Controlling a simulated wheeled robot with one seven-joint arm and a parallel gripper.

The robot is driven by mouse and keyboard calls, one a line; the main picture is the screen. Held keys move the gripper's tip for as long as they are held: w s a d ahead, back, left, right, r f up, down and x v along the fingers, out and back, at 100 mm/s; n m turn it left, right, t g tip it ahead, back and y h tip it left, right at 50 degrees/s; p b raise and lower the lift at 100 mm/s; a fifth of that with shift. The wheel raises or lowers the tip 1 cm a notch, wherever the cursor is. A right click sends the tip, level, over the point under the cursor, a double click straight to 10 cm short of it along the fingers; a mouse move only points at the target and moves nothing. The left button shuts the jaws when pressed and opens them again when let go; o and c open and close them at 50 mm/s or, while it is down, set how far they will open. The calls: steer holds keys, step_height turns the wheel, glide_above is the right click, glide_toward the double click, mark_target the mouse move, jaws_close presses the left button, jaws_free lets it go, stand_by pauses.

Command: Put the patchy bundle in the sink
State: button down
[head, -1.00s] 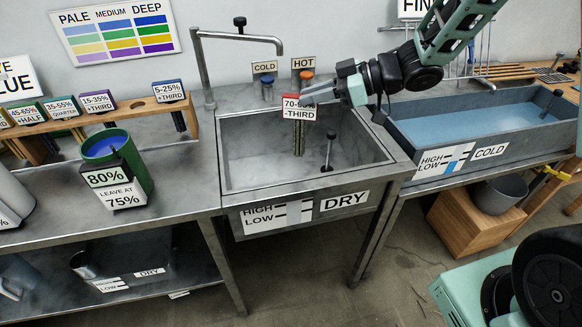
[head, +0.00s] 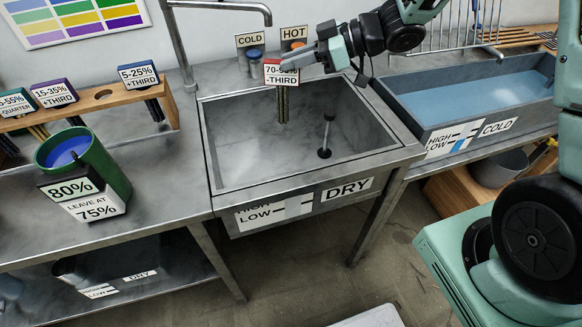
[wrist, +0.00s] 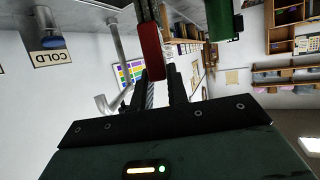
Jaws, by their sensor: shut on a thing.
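My gripper (head: 312,58) is shut on a bundle of thin canes (head: 283,105) with a red cap and a white tag reading 70-90% -THIRD. The bundle hangs upright over the back part of the grey sink (head: 224,160), in front of the hot tap. Whether its lower end touches the basin is hard to tell. Patchy colouring is too small to make out. In the wrist view the red cap (wrist: 151,52) lies between my dark finger tips. The sink has a DRY sign and holds no visible water.
A dark drain fitting with a rod (head: 326,135) stands in the sink. A tall faucet (head: 185,55) rises at its back left. A blue-filled trough (head: 470,95) stands to the right. A green pot (head: 105,165) and a rack of labelled bundles (head: 110,98) are on the left.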

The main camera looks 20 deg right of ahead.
step_height(320, 180, down, 22)
steer(key=b, duration=0.9)
steer(key=shift+r+b, duration=0.15)
steer(key=shift+b, duration=0.25)
steer(key=shift+f, duration=0.2)
steer(key=c, duration=1.5)
jaws_free()
steer(key=shift+o, duration=0.7)
steer(key=shift+r, duration=0.15)
